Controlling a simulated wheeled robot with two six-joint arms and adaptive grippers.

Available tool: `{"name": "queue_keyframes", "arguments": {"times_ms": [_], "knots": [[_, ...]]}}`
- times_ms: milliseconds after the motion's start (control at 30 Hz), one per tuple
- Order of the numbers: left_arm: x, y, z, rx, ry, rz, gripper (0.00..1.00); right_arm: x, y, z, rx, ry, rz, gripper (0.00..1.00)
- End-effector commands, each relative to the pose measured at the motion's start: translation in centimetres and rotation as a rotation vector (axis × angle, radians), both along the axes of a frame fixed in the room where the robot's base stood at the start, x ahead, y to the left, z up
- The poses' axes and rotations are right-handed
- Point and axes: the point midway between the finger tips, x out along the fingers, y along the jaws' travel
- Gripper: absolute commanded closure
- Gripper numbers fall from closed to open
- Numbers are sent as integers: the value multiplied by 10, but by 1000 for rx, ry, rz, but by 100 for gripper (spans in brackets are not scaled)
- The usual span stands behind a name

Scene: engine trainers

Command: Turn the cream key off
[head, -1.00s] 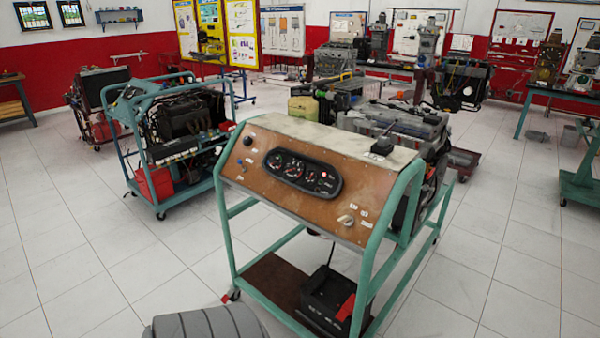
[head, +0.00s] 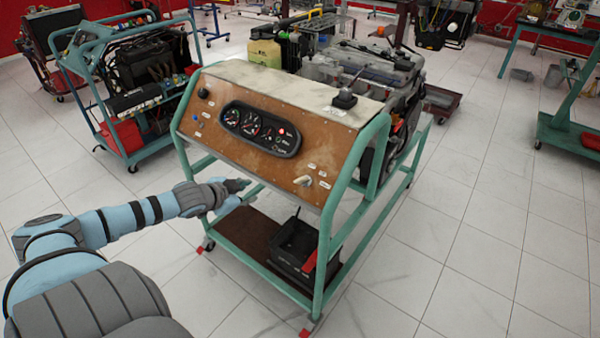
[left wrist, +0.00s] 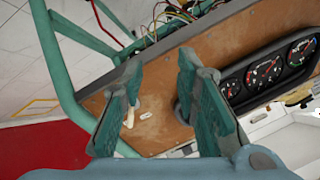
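The cream key (head: 304,181) sits on the lower right part of the brown instrument panel (head: 215,140) of the green-framed engine trainer. In the left wrist view the key (left wrist: 131,114) shows beside the inner side of the left-hand finger, with the panel turned around. My left gripper (head: 240,190) is in front of the panel's lower edge, left of the key in the head view. In the wrist view its fingers (left wrist: 159,65) are spread, with nothing held between them. I cannot tell the exact gap to the key. My right gripper is out of view.
The gauge cluster (head: 261,129) is left of the key. A black box (head: 297,248) stands on the trainer's lower shelf. Green frame tubes (head: 345,185) border the panel. Another engine trainer (head: 140,90) stands behind left. Open tiled floor lies at the right front.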

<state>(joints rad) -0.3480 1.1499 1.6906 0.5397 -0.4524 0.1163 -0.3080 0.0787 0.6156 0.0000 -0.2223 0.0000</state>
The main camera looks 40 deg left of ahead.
Motion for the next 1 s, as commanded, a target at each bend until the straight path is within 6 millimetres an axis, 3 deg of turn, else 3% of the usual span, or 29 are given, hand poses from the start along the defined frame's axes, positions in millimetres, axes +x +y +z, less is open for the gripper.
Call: {"name": "queue_keyframes", "arguments": {"times_ms": [33,100,200,333,467,567,800,1000], "knots": [[13,-26,43,21,-8,-95,72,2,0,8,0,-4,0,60],[19,-59,76,32,-1,-195,72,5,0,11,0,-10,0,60],[21,-81,90,41,11,-255,72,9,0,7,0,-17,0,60],[30,-80,80,45,3,-247,72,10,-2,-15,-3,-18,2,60],[44,-85,65,37,0,-261,72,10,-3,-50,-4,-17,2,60],[60,-85,59,30,-2,-257,72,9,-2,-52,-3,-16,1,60],[109,-90,22,34,7,-267,72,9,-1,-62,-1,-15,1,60],[131,-90,5,40,9,-268,72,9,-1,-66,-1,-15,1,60]]}}
